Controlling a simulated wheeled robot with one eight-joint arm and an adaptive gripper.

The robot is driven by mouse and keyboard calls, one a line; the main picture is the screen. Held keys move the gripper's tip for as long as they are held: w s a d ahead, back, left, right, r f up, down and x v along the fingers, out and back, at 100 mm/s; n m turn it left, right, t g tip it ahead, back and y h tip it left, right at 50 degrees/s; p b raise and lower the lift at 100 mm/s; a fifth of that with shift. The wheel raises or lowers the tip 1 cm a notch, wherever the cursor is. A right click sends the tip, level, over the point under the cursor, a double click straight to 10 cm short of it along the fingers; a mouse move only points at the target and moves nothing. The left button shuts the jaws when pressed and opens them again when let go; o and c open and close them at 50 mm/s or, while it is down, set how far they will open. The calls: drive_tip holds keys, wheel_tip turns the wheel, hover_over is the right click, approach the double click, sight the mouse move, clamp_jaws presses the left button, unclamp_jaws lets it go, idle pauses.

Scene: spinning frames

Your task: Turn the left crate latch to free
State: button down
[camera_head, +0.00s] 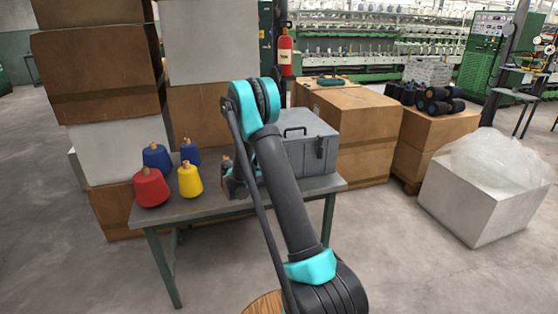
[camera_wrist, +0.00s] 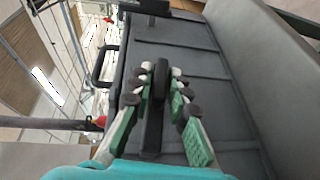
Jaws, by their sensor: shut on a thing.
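The grey metal crate (camera_head: 312,147) stands on the table, partly behind my arm. A latch (camera_head: 321,149) shows on its front right side; it also shows as a dark bar (camera_wrist: 145,7) at the top of the wrist view, lying across the lid edge. The left latch (camera_wrist: 153,130) is a dark bar between my fingers in the wrist view, running roughly along the lid edge. My gripper (camera_wrist: 163,84) is shut on it, with pads at both sides. In the head view my arm hides the left latch and most of my gripper.
The table (camera_head: 215,208) also holds red (camera_head: 150,188), yellow (camera_head: 190,180) and blue (camera_head: 157,158) cones left of my arm. The crate's carry handle (camera_wrist: 102,66) stands up on its lid. Cardboard boxes (camera_head: 345,130) stand behind the table.

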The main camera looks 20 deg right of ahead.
drive_tip(key=shift+f+t+h, duration=0.1)
drive_tip(key=shift+t+h, duration=0.2)
drive_tip(key=shift+h, duration=0.3)
drive_tip(key=shift+n, duration=0.3)
drive_tip(key=c, duration=1.6)
unclamp_jaws()
drive_tip(key=shift+o, duration=0.2)
drive_tip(key=shift+a, duration=0.1)
drive_tip(key=v, duration=1.1)
drive_tip(key=shift+a, duration=0.4)
drive_tip(key=shift+s+f, duration=0.15)
